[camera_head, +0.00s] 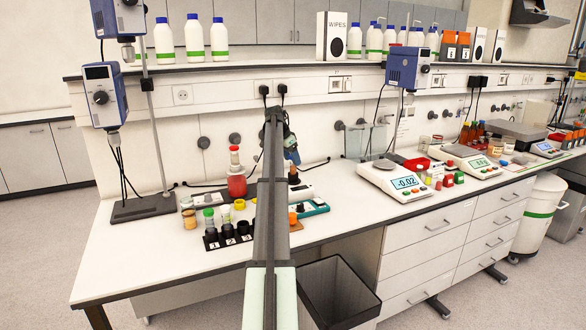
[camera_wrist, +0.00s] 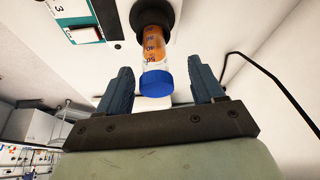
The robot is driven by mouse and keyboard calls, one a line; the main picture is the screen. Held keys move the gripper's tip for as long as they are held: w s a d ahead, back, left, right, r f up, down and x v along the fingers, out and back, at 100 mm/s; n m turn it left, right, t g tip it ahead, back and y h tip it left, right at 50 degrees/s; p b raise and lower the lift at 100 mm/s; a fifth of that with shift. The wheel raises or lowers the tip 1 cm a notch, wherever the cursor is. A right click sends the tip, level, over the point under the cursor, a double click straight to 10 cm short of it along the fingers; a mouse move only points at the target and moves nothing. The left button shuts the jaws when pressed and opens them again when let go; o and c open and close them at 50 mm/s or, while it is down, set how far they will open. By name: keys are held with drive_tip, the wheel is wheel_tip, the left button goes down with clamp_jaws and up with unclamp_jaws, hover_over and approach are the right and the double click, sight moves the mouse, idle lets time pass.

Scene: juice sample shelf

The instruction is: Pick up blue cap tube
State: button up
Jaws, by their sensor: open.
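The blue cap tube (camera_wrist: 154,48) shows in the wrist view, with its blue cap (camera_wrist: 156,82) toward me. It is clear, with orange contents and dark lettering. Its far end sits in a round black holder (camera_wrist: 172,20). My gripper (camera_wrist: 163,75) is open, one blue-grey finger on each side of the cap, with a visible gap on both sides in this view. In the head view my gripper (camera_head: 291,152) is over the bench behind my arm, which hides part of the scene. I cannot clearly make out the blue cap there.
A numbered black rack (camera_head: 229,238) with several tubes stands at the front left. A red-filled bottle (camera_head: 237,183) is behind it. A teal device (camera_head: 312,208) lies right of my arm. A scale (camera_head: 395,181) stands further right. A black bin (camera_head: 338,290) is below the bench edge.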

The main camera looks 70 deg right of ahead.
sight(293, 168)
drive_tip(key=x, duration=0.4)
drive_tip(key=shift+s+a, duration=0.1)
drive_tip(key=shift+a, duration=0.1)
drive_tip(key=shift+c, duration=0.4)
drive_tip(key=c, duration=1)
